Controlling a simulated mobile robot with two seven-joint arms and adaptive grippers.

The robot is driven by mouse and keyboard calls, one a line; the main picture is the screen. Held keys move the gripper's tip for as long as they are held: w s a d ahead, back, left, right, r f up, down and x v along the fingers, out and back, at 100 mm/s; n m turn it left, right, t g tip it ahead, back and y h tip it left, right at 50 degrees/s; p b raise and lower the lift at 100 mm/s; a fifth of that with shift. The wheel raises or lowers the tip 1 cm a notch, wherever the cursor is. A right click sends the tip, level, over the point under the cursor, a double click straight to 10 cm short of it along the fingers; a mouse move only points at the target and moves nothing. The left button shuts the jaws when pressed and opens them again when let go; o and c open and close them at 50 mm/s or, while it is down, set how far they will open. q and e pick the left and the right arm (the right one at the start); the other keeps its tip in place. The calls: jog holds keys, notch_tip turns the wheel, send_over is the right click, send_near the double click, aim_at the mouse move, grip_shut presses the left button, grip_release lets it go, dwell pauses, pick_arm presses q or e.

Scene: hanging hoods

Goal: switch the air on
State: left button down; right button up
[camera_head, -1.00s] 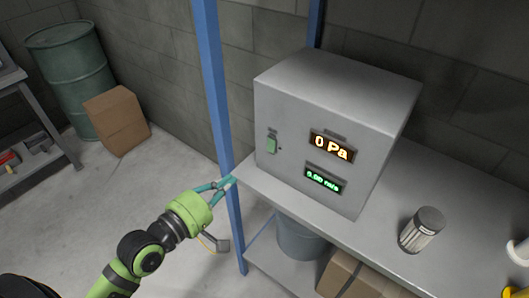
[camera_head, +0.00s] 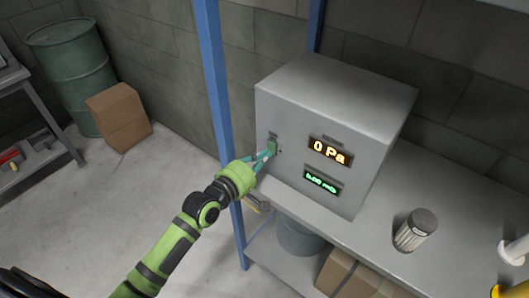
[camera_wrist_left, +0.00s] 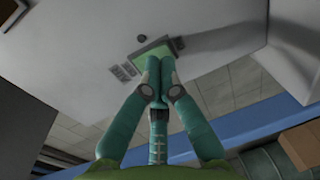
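A grey control box (camera_head: 325,110) stands on the shelf. Its front has an orange display (camera_head: 328,151) reading 0 Pa and a green display (camera_head: 322,183) below it that seems to read 0.00. A green switch (camera_head: 272,148) sits at the left of the front; it also shows in the left wrist view (camera_wrist_left: 154,47). My left gripper (camera_head: 268,152) is at the switch, fingertips together, partly covering it. In the left wrist view the closed fingertips (camera_wrist_left: 159,62) lie right over the switch's lower edge; I cannot tell whether they touch it. My right gripper is not in view.
A grey-lidded jar (camera_head: 415,231) stands on the shelf (camera_head: 375,256) right of the box. A blue post (camera_head: 213,85) rises just left of the box. A bucket (camera_head: 298,237) and a cardboard box (camera_head: 352,276) sit below. A green drum (camera_head: 72,75) is far left.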

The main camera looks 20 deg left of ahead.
pick_arm(q)
jog(key=shift+w+d, duration=0.2)
jog(key=shift+w, duration=0.15)
jog(key=shift+f, duration=0.1)
